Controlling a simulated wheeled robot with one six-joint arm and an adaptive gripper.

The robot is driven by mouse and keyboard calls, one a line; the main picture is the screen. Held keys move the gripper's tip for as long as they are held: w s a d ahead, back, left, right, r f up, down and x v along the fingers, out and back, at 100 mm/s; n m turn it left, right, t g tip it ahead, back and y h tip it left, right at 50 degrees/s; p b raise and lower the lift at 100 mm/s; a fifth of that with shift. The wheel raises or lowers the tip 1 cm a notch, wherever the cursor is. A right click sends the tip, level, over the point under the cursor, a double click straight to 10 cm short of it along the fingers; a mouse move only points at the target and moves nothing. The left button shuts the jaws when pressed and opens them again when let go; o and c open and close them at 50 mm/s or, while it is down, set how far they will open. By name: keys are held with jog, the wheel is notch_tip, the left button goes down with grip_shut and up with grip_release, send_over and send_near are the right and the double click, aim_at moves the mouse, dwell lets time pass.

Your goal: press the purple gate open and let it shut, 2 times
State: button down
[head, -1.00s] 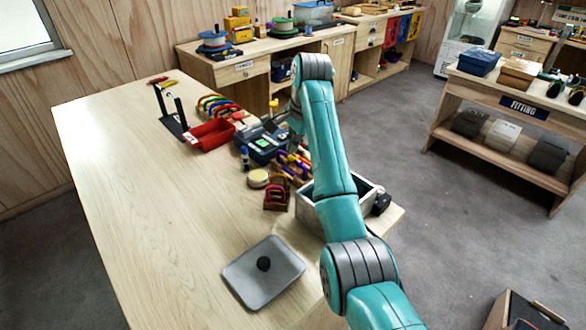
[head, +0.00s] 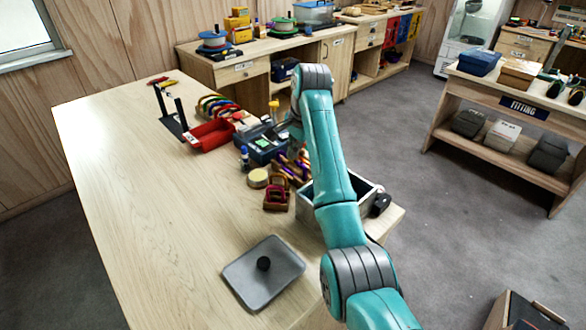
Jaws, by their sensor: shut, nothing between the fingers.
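Several small purple and orange pieces (head: 296,167) lie close together on the table, just left of my arm. They are too small here to tell which is the purple gate or whether it is open. My gripper (head: 284,126) is mostly hidden behind my arm, with only a bit of dark grey showing. It is shut and appears empty, near the blue-grey device (head: 262,146). I cannot tell whether it touches anything.
A red bin (head: 209,135) and a row of coloured carabiners (head: 217,106) stand behind. The table's left side is clear.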

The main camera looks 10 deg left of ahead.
jog(key=shift+f, duration=0.65)
jog(key=shift+r, duration=3.6)
jog(key=shift+r, duration=0.15)
notch_tip(320, 180, down, 3)
jog(key=shift+d+r, duration=0.1)
jog(key=shift+f, duration=0.7)
